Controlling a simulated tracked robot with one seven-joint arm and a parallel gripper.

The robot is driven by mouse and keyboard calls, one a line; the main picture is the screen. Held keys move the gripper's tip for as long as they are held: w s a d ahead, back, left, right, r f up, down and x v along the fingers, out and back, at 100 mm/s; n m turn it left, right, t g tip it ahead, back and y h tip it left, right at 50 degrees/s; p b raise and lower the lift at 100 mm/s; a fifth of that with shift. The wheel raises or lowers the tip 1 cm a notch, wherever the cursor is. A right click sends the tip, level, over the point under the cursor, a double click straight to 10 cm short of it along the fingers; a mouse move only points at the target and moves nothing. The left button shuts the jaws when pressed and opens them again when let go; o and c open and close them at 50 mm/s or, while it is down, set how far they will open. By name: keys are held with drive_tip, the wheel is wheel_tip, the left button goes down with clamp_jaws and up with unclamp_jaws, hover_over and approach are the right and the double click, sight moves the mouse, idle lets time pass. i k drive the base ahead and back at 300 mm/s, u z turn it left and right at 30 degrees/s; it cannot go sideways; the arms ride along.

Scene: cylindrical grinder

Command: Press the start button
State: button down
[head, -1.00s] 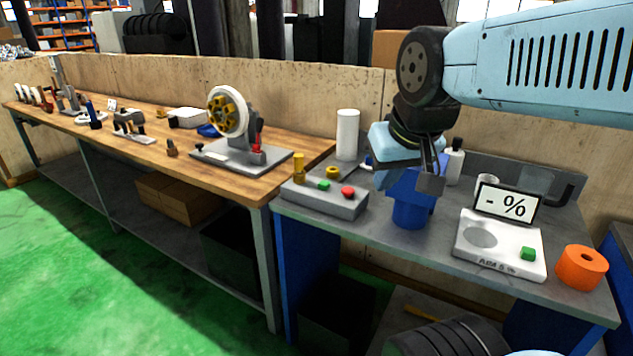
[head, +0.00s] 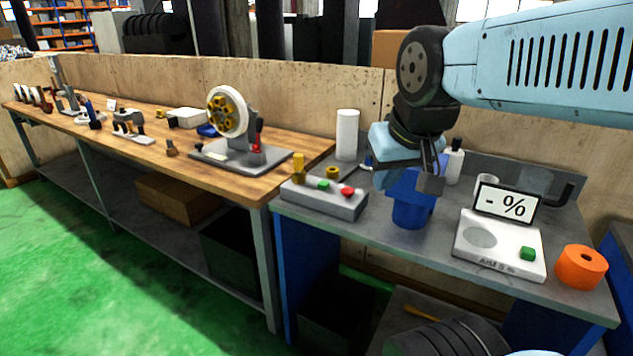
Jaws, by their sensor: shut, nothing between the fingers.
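A grey control box (head: 330,203) sits at the left end of the grey bench. It carries a green button (head: 323,185), a red button (head: 347,191) and a yellow post (head: 298,167). Another green button (head: 527,253) is on the white device with the "- %" display (head: 506,203). No label shows which one is the start button. My gripper (head: 431,184) points down over the bench, right of the control box and apart from its buttons. It is shut and empty, and hides part of a blue container (head: 411,212).
A white cylinder (head: 347,135) and a yellow ring (head: 333,172) stand behind the control box. A white bottle (head: 454,164) is behind my gripper, and an orange cylinder (head: 581,266) is at the right edge. The wooden bench (head: 150,155) on the left holds a wheel fixture (head: 230,112).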

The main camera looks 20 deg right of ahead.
sight(322, 185)
drive_tip(key=u, duration=1.2)
drive_tip(key=i, duration=0.1)
drive_tip(key=z, duration=3.05)
drive_tip(key=k, duration=0.65)
drive_tip(key=u, duration=0.85)
drive_tip(key=i, duration=0.5)
drive_tip(key=u, duration=0.15)
